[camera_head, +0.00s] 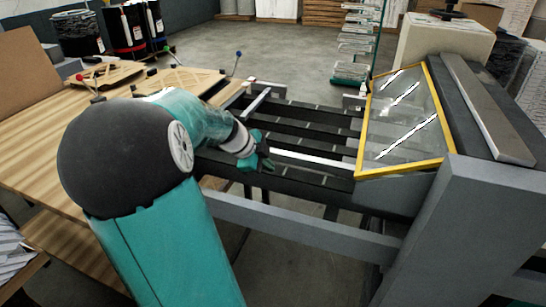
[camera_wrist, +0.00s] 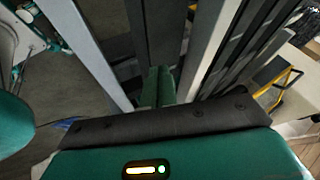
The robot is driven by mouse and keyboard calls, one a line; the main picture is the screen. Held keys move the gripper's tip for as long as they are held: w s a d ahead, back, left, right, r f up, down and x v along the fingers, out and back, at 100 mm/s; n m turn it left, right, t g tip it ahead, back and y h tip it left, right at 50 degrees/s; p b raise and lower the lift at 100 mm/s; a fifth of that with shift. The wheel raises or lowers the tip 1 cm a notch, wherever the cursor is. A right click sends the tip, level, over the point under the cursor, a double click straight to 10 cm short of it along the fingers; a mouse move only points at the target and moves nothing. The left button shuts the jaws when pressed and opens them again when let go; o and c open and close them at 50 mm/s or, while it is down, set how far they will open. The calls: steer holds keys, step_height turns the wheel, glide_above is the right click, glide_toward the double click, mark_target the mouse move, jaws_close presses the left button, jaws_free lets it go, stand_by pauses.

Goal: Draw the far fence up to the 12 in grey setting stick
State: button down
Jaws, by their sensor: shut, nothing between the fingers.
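My gripper (camera_head: 259,157) hangs over the slatted bed of the machine, left of its yellow-framed guard. In the wrist view its two teal fingers (camera_wrist: 158,86) are together, with nothing seen between them. A pale bar (camera_head: 312,158) runs along the bed from beside my gripper toward the guard. In the wrist view a pale bar (camera_wrist: 212,48) lies right of the fingers, apart from them as far as I can see. A short light grey bar (camera_head: 257,101) sits at the bed's far left. I cannot tell which bar is the far fence or the setting stick.
The yellow-framed clear guard (camera_head: 449,125) stands at the right of the bed. Dark slats (camera_head: 318,117) with gaps between them make up the bed. A grey beam (camera_head: 300,222) crosses in front. A wooden table (camera_head: 35,150) lies left, with wooden panels on it.

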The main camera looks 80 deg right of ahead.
mark_target(273, 157)
steer(key=shift+s+d, duration=0.2)
steer(key=shift+d, duration=1.85)
